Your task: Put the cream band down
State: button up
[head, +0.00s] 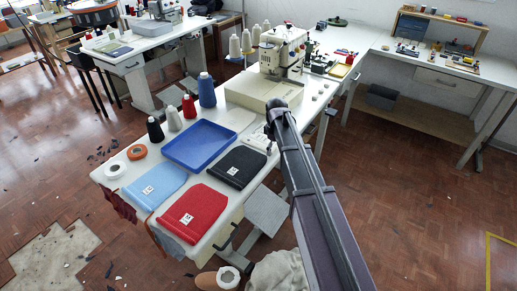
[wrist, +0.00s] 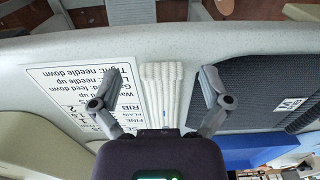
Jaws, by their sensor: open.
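The cream band (wrist: 161,88) is a pale, ribbed, folded strip in the wrist view. It lies on the light table top between a printed card and a black folded piece. My gripper (wrist: 160,72) is open, with one finger on each side of the band and a visible gap between each finger and it. The band's lower end is hidden behind my gripper body.
The printed card (wrist: 75,90) is left of the band. The black folded piece (head: 238,166) is close on the other side. A blue tray (head: 199,146), red piece (head: 194,213), light blue piece (head: 158,186) and thread cones fill the table. A sewing machine (head: 283,50) stands behind.

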dwell(0.5)
jog(key=c, duration=1)
jog(key=shift+r, duration=0.15)
notch_tip(320, 180, up, 3)
jog(key=p, duration=0.3)
jog(key=shift+r+p, duration=0.15)
jog(key=shift+p, duration=0.2)
jog(key=s, duration=0.5)
jog(key=s+r+p, duration=0.1)
jog(key=s, duration=1)
jog(key=shift+d+r, duration=0.2)
jog(key=shift+d, duration=0.15)
